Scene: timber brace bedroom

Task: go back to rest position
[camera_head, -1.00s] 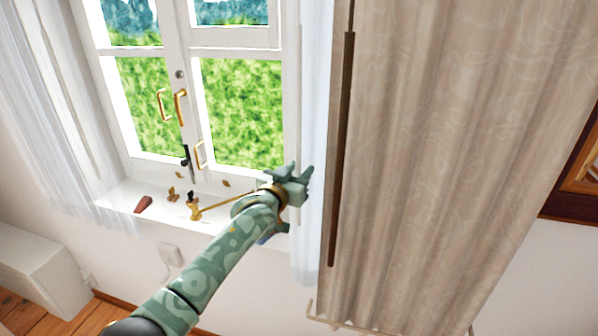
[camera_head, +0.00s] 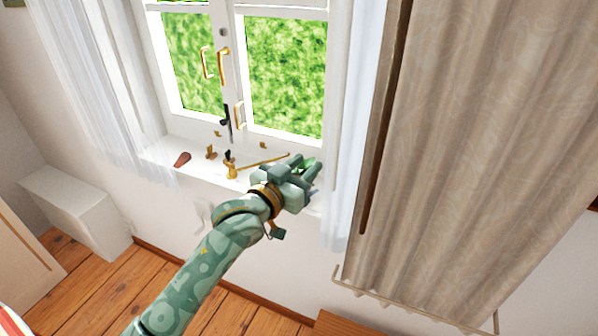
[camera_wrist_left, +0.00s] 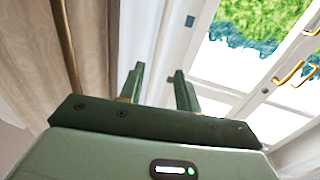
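My left gripper (camera_head: 312,172) is in front of the right part of the white window sill, beside the sheer curtain. Its two fingers also show in the left wrist view (camera_wrist_left: 158,88), spread apart with nothing between them. Its green patterned arm comes up from the lower left of the head view. My right gripper is not in either view.
The window (camera_head: 285,75) has brass handles. A brass stay (camera_head: 231,168) and a small red-brown object (camera_head: 182,159) are on the sill (camera_head: 205,172). A beige curtain (camera_head: 470,150) with a dark rod (camera_head: 385,120) hangs at right. A white box-like unit (camera_head: 75,205) stands at left above wooden floor.

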